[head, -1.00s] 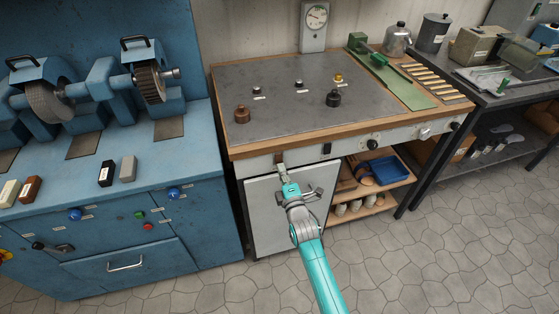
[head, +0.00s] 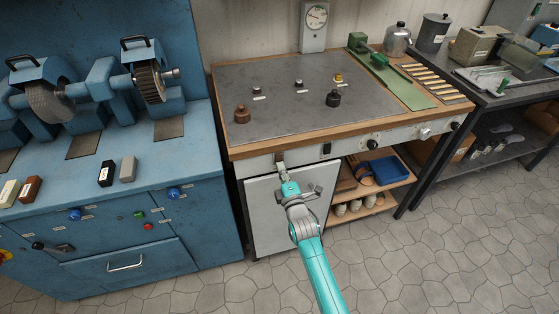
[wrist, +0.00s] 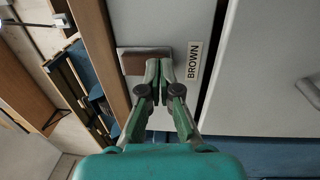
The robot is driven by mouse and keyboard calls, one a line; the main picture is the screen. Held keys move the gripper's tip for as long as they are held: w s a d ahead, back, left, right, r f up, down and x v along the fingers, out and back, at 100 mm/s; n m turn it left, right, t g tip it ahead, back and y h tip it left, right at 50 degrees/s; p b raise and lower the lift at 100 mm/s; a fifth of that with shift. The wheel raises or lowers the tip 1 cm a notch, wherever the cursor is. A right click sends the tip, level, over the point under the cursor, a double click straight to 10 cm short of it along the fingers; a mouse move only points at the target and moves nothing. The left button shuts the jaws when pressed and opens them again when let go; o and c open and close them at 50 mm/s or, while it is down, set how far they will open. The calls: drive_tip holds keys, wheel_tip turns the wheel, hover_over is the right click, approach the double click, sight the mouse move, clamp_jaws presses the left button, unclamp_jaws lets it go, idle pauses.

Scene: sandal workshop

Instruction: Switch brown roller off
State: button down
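A brown rocker switch (wrist: 133,64) sits on the pale front panel of the bench, beside a label reading BROWN (wrist: 194,60) in the wrist view. In the head view the switch (head: 279,157) shows small at the panel's left, just above my gripper (head: 283,172). In the wrist view my gripper (wrist: 159,66) has its fingertips together, with nothing seen between them. The tips overlap one end of the switch; whether they touch it I cannot tell. A brown round roller-like piece (head: 242,115) stands on the bench's grey top. The switch's on or off position cannot be read.
A second, dark switch (head: 326,149) and a black knob (head: 373,144) lie right along the panel. A cabinet door (head: 266,216) is below. A blue grinding machine (head: 100,185) stands close at left. Open shelves (head: 375,187) are at right. The stone floor in front is clear.

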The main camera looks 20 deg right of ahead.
drive_tip(key=s, duration=0.7)
drive_tip(key=shift+s, duration=0.4)
idle(0.3)
idle(0.3)
drive_tip(key=s+f+m+g, duration=0.3)
drive_tip(key=s+m, duration=0.6)
drive_tip(key=s, duration=2)
drive_tip(key=s+r+m, duration=0.4)
drive_tip(key=s+r, duration=0.1)
drive_tip(key=s, duration=0.5)
drive_tip(key=s+r+m+g, duration=0.1)
drive_tip(key=s+r+m, duration=0.4)
drive_tip(key=s, duration=0.5)
drive_tip(key=shift+s+r, duration=0.15)
drive_tip(key=shift+s, duration=0.2)
